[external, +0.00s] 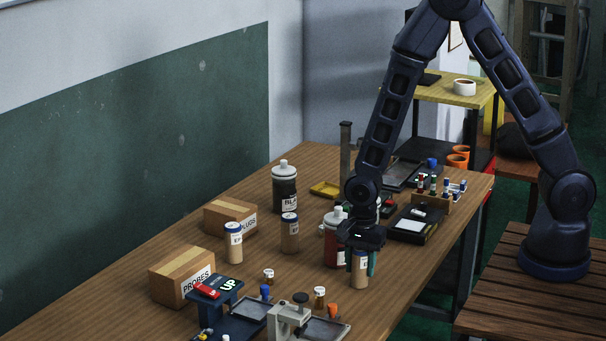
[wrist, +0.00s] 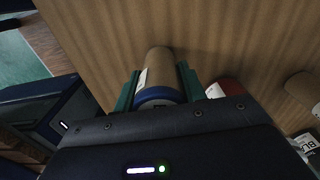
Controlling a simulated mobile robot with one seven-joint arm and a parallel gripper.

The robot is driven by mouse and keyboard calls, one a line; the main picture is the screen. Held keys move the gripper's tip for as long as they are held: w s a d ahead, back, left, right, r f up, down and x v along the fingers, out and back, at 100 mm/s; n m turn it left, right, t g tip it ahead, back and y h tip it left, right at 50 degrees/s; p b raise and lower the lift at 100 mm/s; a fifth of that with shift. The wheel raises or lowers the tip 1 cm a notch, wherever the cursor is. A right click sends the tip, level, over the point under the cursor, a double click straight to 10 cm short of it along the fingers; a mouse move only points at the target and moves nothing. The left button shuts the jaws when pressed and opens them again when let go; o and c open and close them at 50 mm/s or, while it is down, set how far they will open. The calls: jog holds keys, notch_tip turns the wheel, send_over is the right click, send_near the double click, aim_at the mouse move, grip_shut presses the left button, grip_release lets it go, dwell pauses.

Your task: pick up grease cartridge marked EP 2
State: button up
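Three tan cartridges with blue caps and white labels stand on the wooden table in the external view: one at left (external: 234,245), one in the middle (external: 289,238) and one at right (external: 359,275). Their label print is too small to read, so I cannot tell which is marked EP 2. My gripper (external: 360,262) points down over the right cartridge, with a green finger on each side. In the wrist view, this cartridge (wrist: 158,68) lies between the fingers of my gripper (wrist: 160,88). Any gap is very small; I cannot tell whether they press on it.
A red bottle (external: 331,246) stands close behind the gripper, left of it. A black-labelled bottle (external: 285,187) and two cardboard boxes, PLUGS (external: 231,217) and PROBES (external: 180,275), stand farther left. A grey splicer-like device (external: 290,318) and small vials are in front.

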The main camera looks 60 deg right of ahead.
jog(key=shift+c, duration=0.9)
jog(key=shift+o, duration=0.2)
jog(key=shift+r, duration=0.1)
